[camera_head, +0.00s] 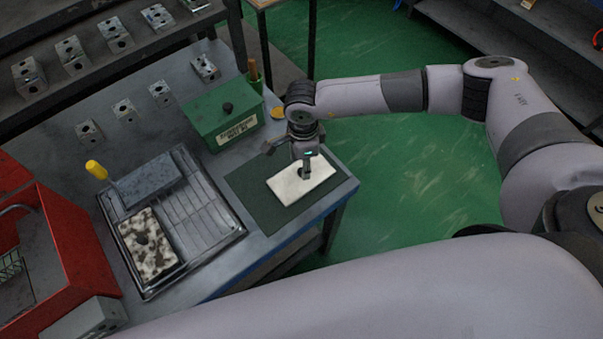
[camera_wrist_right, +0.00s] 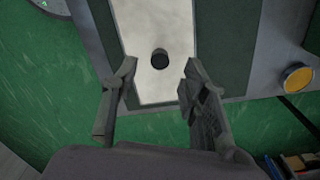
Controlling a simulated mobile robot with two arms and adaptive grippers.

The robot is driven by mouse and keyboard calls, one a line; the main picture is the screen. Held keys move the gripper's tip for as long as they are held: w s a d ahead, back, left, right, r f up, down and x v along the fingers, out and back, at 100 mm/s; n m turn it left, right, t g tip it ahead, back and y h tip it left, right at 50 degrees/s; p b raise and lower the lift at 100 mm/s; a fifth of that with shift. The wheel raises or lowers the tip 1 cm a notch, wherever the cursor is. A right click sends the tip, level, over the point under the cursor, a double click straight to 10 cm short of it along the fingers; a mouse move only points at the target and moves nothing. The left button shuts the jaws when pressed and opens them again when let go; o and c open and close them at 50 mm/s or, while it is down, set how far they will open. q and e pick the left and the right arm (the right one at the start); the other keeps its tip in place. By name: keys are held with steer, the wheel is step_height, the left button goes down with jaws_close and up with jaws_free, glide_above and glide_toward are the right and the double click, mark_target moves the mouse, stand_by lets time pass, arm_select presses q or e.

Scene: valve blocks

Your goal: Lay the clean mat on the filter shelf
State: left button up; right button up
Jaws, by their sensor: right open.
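The clean mat (camera_head: 284,187) is a white rectangular pad with a dark round knob. It lies flat on a dark green sheet (camera_head: 247,182) near the right end of the workbench. My right gripper (camera_head: 291,156) is just above the mat, open and empty. In the right wrist view the open fingers (camera_wrist_right: 159,75) point at the white mat (camera_wrist_right: 150,22), with its black knob (camera_wrist_right: 159,58) lying between and slightly past the fingertips. A wire-barred rack in a tray (camera_head: 208,212), perhaps the filter shelf, is left of the green sheet. My left gripper is not in view.
A speckled, dirty-looking pad (camera_head: 148,244) and a grey block (camera_head: 147,180) lie in the tray. A green labelled box (camera_head: 222,118) stands behind the sheet. A red open box (camera_head: 55,250) is at left. Metal valve blocks (camera_head: 160,95) sit at the back.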

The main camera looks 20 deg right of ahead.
steer(key=f+p, duration=0.1)
steer(key=f, duration=0.3)
steer(key=shift+a+f, duration=0.1)
steer(key=shift+a, duration=0.1)
steer(key=shift+c, duration=0.2)
jaws_close()
